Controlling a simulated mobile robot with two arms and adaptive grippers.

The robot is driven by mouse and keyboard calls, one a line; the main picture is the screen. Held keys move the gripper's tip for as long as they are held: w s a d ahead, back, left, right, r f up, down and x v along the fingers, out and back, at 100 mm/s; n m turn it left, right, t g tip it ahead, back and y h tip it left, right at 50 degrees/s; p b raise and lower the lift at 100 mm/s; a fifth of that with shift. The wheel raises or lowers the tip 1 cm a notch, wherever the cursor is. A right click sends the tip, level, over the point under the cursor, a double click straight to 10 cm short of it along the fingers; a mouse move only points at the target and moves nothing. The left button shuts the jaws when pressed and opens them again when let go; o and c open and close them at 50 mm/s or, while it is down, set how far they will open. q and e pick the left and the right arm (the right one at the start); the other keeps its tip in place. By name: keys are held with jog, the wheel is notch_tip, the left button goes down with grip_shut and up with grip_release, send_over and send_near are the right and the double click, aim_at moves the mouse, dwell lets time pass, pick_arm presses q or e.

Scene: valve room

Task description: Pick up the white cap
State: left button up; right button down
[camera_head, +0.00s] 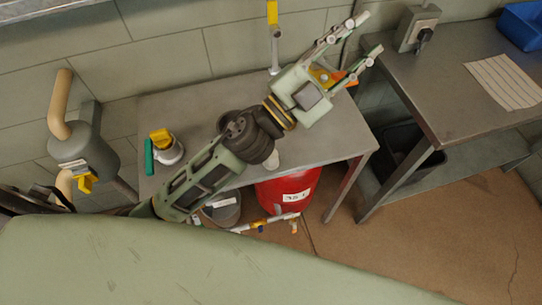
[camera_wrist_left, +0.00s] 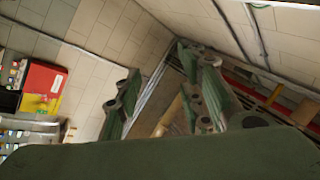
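A small pale, whitish round piece (camera_head: 272,160) lies near the front edge of the grey table (camera_head: 205,100), partly hidden by my left arm; it may be the white cap, but I cannot tell for sure. My left gripper (camera_head: 366,36) is raised over the table's right back corner, beyond that piece, with its fingers spread and nothing between them. The left wrist view shows the same open fingers (camera_wrist_left: 158,65) pointing toward walls and ceiling, with no cap in sight. My right gripper is in neither view.
A white fitting with a yellow top (camera_head: 168,148) and a green piece (camera_head: 149,157) stand at the table's left. An orange object (camera_head: 350,76) is partly behind my gripper. A red container (camera_head: 288,190) and grey bucket (camera_head: 222,208) are below. A second table (camera_head: 440,80) is right.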

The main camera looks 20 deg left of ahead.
pick_arm(q)
jog(key=s+d+r+m+g+h, duration=0.1)
jog(key=s+d+m+g+h, duration=0.4)
jog(key=m, duration=0.3)
jog(key=s+d+f+m+g, duration=0.5)
jog(key=d+m+g, duration=0.3)
jog(key=g, duration=0.4)
jog(key=m+g+y, duration=0.3)
jog(key=m+y, duration=0.1)
jog(key=y, duration=1.6)
send_over(268, 152)
jog(key=w, duration=0.1)
notch_tip(268, 152, down, 21)
jog(key=shift+d+r, duration=0.1)
jog(key=shift+a+f+n, duration=0.25)
jog(key=shift+n, duration=0.05)
jog(key=f+p, duration=0.1)
jog(key=f, duration=0.1)
jog(key=f+p, duration=0.1)
jog(key=f, duration=0.1)
jog(key=s+f, duration=0.1)
jog(key=f, duration=0.1)
jog(key=shift+d+f+p, duration=0.1)
jog(key=shift+f+p, duration=0.05)
jog(key=shift+p, duration=0.25)
jog(key=shift+f, duration=0.35)
